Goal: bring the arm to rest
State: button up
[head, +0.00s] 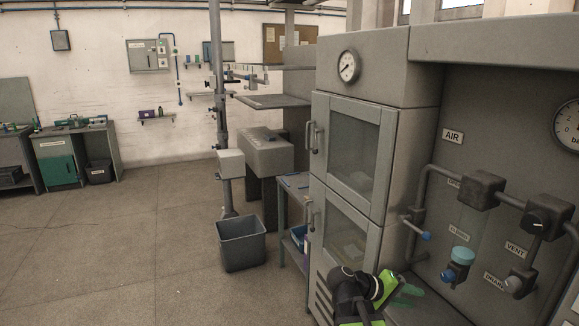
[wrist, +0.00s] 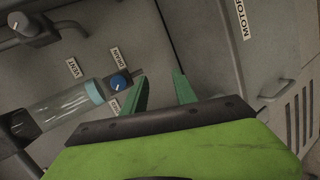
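My gripper shows in the wrist view (wrist: 160,82) with its two green fingers apart and nothing between them. In the head view my gripper (head: 408,293) is at the lower right, in front of the grey machine panel (head: 510,110). My dark and lime-green arm partly hides its fingers there. In the wrist view a blue knob (wrist: 119,81) by the DRAIN label and a clear cylinder with a light-blue cap (wrist: 94,92) lie left of the fingers. I cannot tell how far the fingertips are from the panel.
A valve with a blue handle (head: 423,236) and dark pipe fittings (head: 482,190) stick out from the panel. A cabinet with glass doors (head: 355,150) stands left of it. A grey bin (head: 242,247) is on the floor. Open floor (head: 120,250) lies to the left.

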jog(key=s+a+f+g+y, duration=0.1)
jog(key=s+a+f+y, duration=0.1)
jog(key=a+f+y, duration=0.4)
jog(key=s+a+f+m+g+y, duration=0.1)
jog(key=s+a+f+y, duration=0.2)
jog(key=a+f+y, duration=0.3)
jog(key=a+p, duration=0.1)
jog(key=a, duration=0.4)
jog(key=shift+s+a+y, duration=0.3)
jog(key=shift+a, duration=0.1)
